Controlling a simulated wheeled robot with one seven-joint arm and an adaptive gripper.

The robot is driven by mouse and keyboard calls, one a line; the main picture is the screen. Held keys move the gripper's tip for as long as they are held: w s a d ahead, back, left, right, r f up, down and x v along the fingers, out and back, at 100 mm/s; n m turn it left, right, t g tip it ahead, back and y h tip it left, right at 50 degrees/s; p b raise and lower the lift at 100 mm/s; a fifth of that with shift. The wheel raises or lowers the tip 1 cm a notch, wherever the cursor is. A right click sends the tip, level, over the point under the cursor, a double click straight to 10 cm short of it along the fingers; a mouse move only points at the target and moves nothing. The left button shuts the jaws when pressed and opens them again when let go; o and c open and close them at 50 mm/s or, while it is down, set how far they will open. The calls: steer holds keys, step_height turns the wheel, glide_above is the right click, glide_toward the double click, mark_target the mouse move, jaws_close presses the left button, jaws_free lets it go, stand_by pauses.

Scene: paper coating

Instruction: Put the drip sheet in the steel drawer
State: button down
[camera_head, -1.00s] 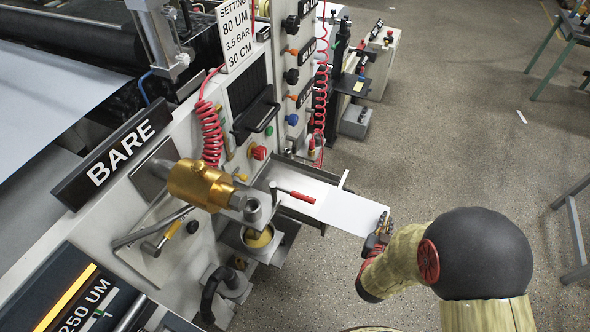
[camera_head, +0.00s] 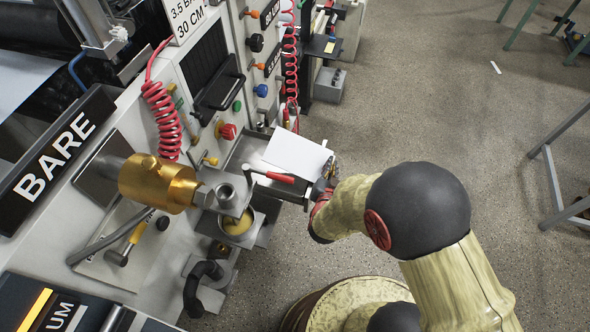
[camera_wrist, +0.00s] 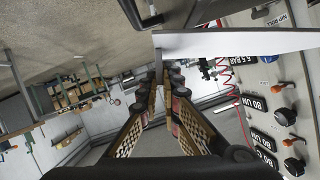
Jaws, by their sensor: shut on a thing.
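The drip sheet (camera_head: 298,153) is a flat white rectangle in the head view. Its right end is at my gripper (camera_head: 326,182), which is shut on it. The sheet lies level over the steel drawer (camera_head: 237,160), an open grey tray sticking out from the machine front; I cannot tell whether the sheet touches it. A tool with a red handle (camera_head: 281,178) lies along the drawer's near edge, beside the sheet. In the wrist view the sheet (camera_wrist: 230,43) spans the upper right, seen almost edge-on, at the tips of my gripper (camera_wrist: 160,62).
A brass cylinder (camera_head: 158,183) and a small cup (camera_head: 238,222) stand near the drawer's front left. Red coiled hoses (camera_head: 163,118) hang on the machine face. A red knob (camera_head: 227,131) sits just left of the drawer. Floor to the right is open, with a metal stand (camera_head: 560,165) farther off.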

mark_target(299, 164)
steer(key=w+a, duration=0.1)
steer(key=a, duration=0.2)
steer(key=w+a+b, duration=0.1)
steer(key=a, duration=0.2)
steer(key=w+a+b, duration=0.1)
steer(key=a, duration=0.3)
steer(key=shift+w+f, duration=0.1)
steer(key=shift+w, duration=0.15)
step_height(299, 164, down, 3)
steer(key=shift+w+a+f+b, duration=0.1)
steer(key=shift+b, duration=0.6)
steer(key=shift+w+a+f+b, duration=0.1)
steer(key=shift+a+f+b, duration=0.2)
steer(key=shift+f, duration=0.4)
steer(key=shift+w+a+f+b, duration=0.15)
steer(key=shift+f+b, duration=0.25)
steer(key=shift+f, duration=0.3)
steer(key=shift+a+r+n, duration=0.15)
steer(key=shift+r+n, duration=0.05)
steer(key=shift+n, duration=0.2)
steer(key=shift+a+n+g+h+b, duration=0.1)
steer(key=shift+n+g+h+b, duration=0.3)
steer(key=shift+n+h+b, duration=0.3)
steer(key=shift+f+b, duration=0.35)
steer(key=shift+f, duration=0.3)
steer(key=shift+f, duration=0.15)
steer(key=c, duration=2.4)
jaws_free()
steer(key=o, duration=0.3)
